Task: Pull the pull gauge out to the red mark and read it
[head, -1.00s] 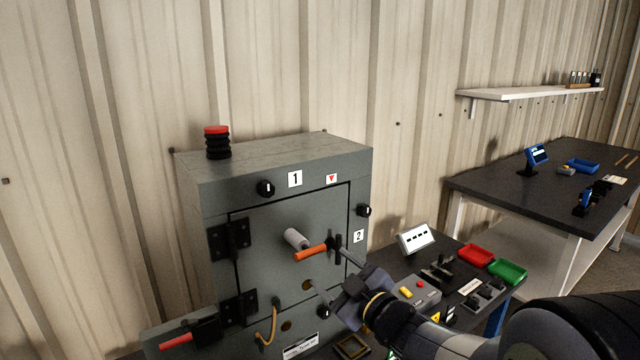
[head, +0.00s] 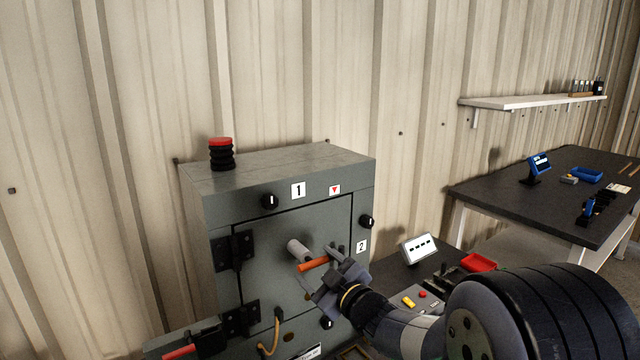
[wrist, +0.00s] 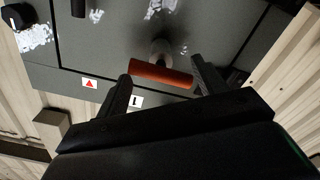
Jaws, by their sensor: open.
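The pull gauge is a pale grey cylinder (head: 298,249) standing out from the grey cabinet's door, with an orange crossbar (head: 314,264) at its outer end. In the wrist view the crossbar (wrist: 160,73) lies across the picture, with the cylinder (wrist: 160,50) partly behind it. My gripper (head: 318,268) is open in front of the door. In the wrist view its fingertips (wrist: 161,70) appear one near each end of the bar, with gaps. I cannot tell how deep they reach. I see no red mark on the cylinder and no reading.
The grey cabinet (head: 275,172) carries black knobs, hinges, a red-topped stack light (head: 221,154) and a door handle close to the bar. A bench at right holds a white display (head: 419,248) and a red tray (head: 478,262). Another dark table (head: 540,210) stands farther right.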

